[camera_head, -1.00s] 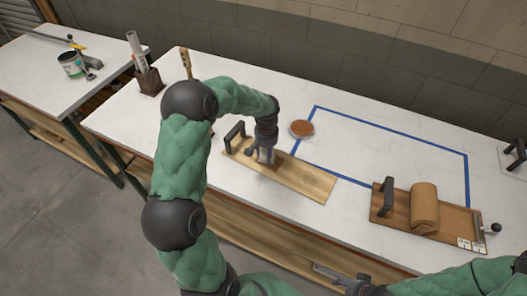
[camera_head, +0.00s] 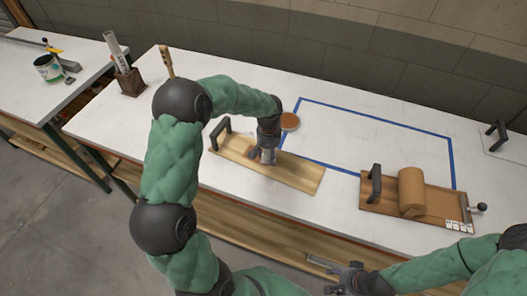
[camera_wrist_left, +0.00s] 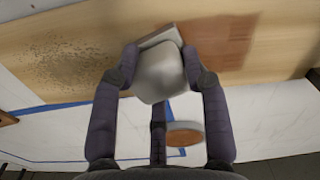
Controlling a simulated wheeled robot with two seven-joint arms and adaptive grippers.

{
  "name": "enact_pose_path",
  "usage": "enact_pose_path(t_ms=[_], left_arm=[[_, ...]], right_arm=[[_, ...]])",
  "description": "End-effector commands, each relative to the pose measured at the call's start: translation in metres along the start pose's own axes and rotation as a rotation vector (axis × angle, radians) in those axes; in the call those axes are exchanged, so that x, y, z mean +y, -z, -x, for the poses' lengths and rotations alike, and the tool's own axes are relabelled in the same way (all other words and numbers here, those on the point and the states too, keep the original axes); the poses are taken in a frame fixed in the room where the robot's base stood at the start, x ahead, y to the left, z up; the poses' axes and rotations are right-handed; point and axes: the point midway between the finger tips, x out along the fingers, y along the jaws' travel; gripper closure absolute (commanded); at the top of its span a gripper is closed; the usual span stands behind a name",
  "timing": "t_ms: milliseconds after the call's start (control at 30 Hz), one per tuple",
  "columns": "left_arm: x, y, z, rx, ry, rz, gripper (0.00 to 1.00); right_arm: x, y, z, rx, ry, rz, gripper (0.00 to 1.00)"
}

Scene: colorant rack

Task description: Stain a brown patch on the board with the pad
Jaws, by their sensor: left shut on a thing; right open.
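The board (camera_head: 302,178) is a pale wooden plank lying on the white table, with a black handle at its left end. A brown patch (camera_wrist_left: 228,35) shows on the wood in the left wrist view, beside the pad; a speckled dark area (camera_wrist_left: 65,65) lies on the other side. My left gripper (camera_head: 268,157) is shut on the pad (camera_wrist_left: 158,72), a pale grey block with a flat base, low over the board. I cannot tell whether the pad touches the wood. A round dish of brown stain (camera_head: 289,121) sits behind the board. My right gripper (camera_head: 320,275) is open at the table's front.
Blue tape (camera_head: 375,115) marks a rectangle on the table. At right, a second board (camera_head: 438,205) holds a brown roll (camera_head: 411,192) and a black handle. A brush (camera_head: 166,62) and a holder with a tube (camera_head: 130,82) stand at left. A can (camera_head: 47,68) is on another table.

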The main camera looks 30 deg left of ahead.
Motion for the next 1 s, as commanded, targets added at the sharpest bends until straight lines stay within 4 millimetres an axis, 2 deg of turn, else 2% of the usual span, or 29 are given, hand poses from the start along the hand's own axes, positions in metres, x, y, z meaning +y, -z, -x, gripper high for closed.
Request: enact_pose_path(t_ms=[433, 1000], left_arm=[[0.003, -0.002, 0.002, -0.001, 0.0, 0.0, 0.81], [0.003, -0.001, 0.051, 0.001, 0.0, 0.0, 0.81]], right_arm=[[-0.001, 0.0, 0.002, 0.0, 0.0, 0.0, 0.43], [-0.011, -0.001, 0.032, 0.0, 0.0, 0.0, 0.43]])
